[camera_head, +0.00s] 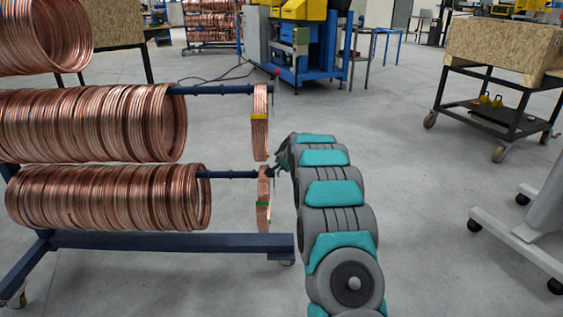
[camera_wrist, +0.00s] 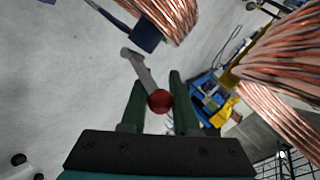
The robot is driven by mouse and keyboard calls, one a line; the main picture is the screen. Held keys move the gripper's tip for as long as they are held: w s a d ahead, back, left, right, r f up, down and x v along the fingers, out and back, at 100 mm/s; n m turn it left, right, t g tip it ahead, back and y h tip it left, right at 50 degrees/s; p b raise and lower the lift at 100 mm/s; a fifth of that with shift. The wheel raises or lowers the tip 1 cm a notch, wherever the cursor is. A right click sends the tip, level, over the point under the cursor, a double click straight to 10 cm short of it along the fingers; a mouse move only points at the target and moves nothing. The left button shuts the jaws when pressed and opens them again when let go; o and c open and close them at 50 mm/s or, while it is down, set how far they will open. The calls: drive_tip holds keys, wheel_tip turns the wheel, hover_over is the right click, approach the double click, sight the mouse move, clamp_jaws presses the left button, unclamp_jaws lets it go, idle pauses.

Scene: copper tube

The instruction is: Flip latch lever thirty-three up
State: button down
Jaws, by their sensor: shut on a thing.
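A grey latch lever (camera_wrist: 140,66) with a red ball knob (camera_wrist: 160,101) shows in the wrist view. It comes off the dark blue end of a rack bar (camera_wrist: 143,36) and slants down to the knob. My gripper (camera_wrist: 157,80) has its two green fingers on either side of the red knob and is shut on it. In the head view my gripper (camera_head: 282,158) is at the right end of the lower bar (camera_head: 230,174), beside a small hanging copper coil (camera_head: 263,200). The lever is too small and partly hidden there. I can read no number on it.
Thick copper coils hang on the upper (camera_head: 90,125) and lower bars at left. Another small coil (camera_head: 259,125) hangs on the upper bar's end (camera_head: 220,89), just above my gripper. The rack's blue base (camera_head: 170,242) runs along the floor.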

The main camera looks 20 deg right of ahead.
drive_tip(key=shift+a+n+h, duration=0.25)
drive_tip(key=shift+n+h, duration=0.05)
drive_tip(key=shift+h, duration=0.1)
drive_tip(key=shift+a+f, duration=0.1)
drive_tip(key=shift+f, duration=0.05)
idle(0.6)
drive_tip(key=c, duration=0.7)
unclamp_jaws()
drive_tip(key=shift+o, duration=0.2)
drive_tip(key=v, duration=0.8)
drive_tip(key=shift+w+b, duration=0.2)
drive_tip(key=shift+b, duration=0.1)
